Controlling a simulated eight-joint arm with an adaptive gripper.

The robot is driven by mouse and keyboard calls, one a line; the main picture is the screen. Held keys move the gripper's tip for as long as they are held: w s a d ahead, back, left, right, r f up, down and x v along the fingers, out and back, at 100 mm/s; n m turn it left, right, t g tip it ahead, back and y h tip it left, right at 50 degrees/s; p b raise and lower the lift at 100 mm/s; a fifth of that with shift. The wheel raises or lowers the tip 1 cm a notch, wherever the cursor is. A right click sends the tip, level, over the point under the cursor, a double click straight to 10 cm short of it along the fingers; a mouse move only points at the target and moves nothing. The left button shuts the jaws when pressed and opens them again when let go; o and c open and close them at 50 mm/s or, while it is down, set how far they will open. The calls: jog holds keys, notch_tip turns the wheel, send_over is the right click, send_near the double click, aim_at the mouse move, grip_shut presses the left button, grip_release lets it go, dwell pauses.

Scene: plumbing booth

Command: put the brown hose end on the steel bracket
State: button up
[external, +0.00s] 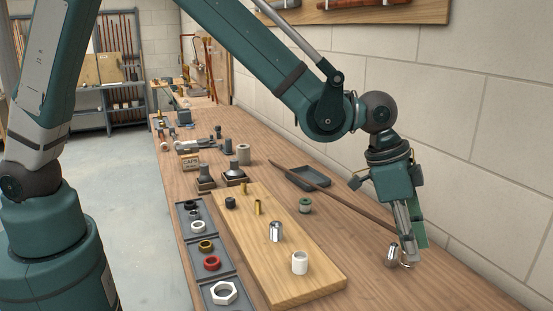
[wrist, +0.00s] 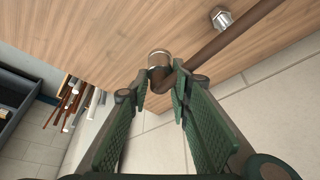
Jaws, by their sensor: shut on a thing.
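The brown hose (external: 340,196) runs slantwise over the bench to my gripper (external: 404,262). In the wrist view the hose (wrist: 219,43) comes in from the upper right, and its end lies between the finger pads of my gripper (wrist: 166,98). My gripper is shut on it. A rounded steel piece (external: 391,254), seemingly the steel bracket, is right beside the fingertips; a steel piece with a brownish rim (wrist: 158,58) shows just beyond the hose end in the wrist view. I cannot tell whether hose and steel touch.
Trays of rings (external: 212,263) line the left edge. A dark tray (external: 308,178) lies by the wall. A steel hex piece (wrist: 221,18) lies near the hose.

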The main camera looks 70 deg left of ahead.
jog(key=shift+a, duration=0.15)
jog(key=w+a+r+n+y+b, duration=0.1)
jog(key=a+r+n, duration=0.15)
jog(key=a, duration=1.65)
jog(key=w+a+r+n+t+y, duration=0.1)
jog(key=a+n, duration=0.3)
jog(key=a, duration=1.5)
jog(key=a+r+n+y+b, duration=0.1)
jog(key=a+r+n, duration=0.15)
jog(key=a, duration=1.65)
jog(key=s+a+r+n+y+b, duration=0.1)
jog(key=s+a+n, duration=0.1)
jog(key=s+a, duration=0.7)
jog(key=s+a+r+n+y, duration=0.1)
jog(key=s+a+n, duration=0.3)
jog(key=a, duration=0.9)
jog(key=s+a+r+n+y+b, duration=0.1)
jog(key=s+a, duration=0.7)
jog(key=a, duration=0.3)
jog(key=s+a+r+n, duration=0.1)
jog(key=s+a+n, duration=0.2)
jog(key=s+a, duration=0.6)
jog(key=s, duration=0.4)
jog(key=shift+g+y, duration=0.3)
jog(key=shift+g, duration=0.1)
jog(key=shift+d+f+b, duration=0.1)
jog(key=shift+f+b, duration=0.65)
jog(key=shift+f, duration=2.1)
